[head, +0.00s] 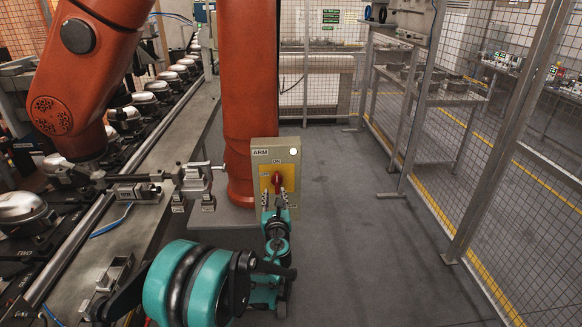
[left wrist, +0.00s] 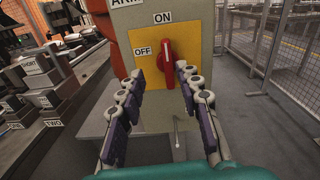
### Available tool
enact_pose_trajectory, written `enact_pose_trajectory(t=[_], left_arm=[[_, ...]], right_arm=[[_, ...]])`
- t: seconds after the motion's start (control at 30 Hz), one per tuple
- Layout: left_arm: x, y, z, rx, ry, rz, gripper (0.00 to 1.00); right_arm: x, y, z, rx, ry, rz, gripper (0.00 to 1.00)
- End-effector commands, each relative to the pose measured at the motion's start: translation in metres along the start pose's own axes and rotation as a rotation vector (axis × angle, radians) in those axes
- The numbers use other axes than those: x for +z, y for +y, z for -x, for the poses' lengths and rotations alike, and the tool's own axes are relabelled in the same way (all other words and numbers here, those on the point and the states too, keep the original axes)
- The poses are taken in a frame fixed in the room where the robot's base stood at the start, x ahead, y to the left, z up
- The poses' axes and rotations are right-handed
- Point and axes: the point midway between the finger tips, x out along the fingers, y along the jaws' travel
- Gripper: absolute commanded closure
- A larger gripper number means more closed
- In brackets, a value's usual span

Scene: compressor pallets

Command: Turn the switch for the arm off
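The switch is a red rotary knob (head: 278,180) on a yellow plate in the front of a grey-beige box (head: 262,158) labelled ARM. In the left wrist view the red knob (left wrist: 167,58) stands upright, with its upper end toward the word ON; OFF is marked to its left. My left gripper (head: 278,202) is in front of the box, just below the knob. In the left wrist view the gripper (left wrist: 160,73) is open, with one finger on each side of the knob's lower part. Contact with the knob cannot be told. My right gripper is not in view.
A large orange robot arm (head: 85,60) hangs over the conveyor at left, which carries several silver-domed compressors (head: 145,101). An orange column (head: 248,80) stands behind the box. Wire fencing (head: 500,130) closes off the right. The grey floor (head: 355,230) right of the box is clear.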

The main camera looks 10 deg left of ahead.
Motion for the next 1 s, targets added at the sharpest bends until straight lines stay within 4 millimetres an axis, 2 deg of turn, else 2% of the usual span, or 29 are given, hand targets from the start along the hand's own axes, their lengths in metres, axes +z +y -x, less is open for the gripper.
enact_pose_trajectory(t=[0.17,0.5,0.6,0.97,1.0], left_arm=[[-0.006,-0.006,-0.011,-0.016,-0.013,-0.077,0.66],[-0.006,-0.006,-0.065,-0.014,-0.012,-0.073,0.66],[-0.006,-0.006,-0.075,-0.014,-0.012,-0.072,0.66],[-0.004,-0.007,-0.082,-0.015,-0.012,-0.071,0.66],[-0.004,-0.007,-0.082,-0.015,-0.012,-0.071,0.73]], right_arm=[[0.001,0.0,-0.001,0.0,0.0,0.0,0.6],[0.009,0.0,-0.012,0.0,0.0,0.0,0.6],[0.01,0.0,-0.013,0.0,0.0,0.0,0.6],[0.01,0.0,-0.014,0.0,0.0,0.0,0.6],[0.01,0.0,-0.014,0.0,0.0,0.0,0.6]])
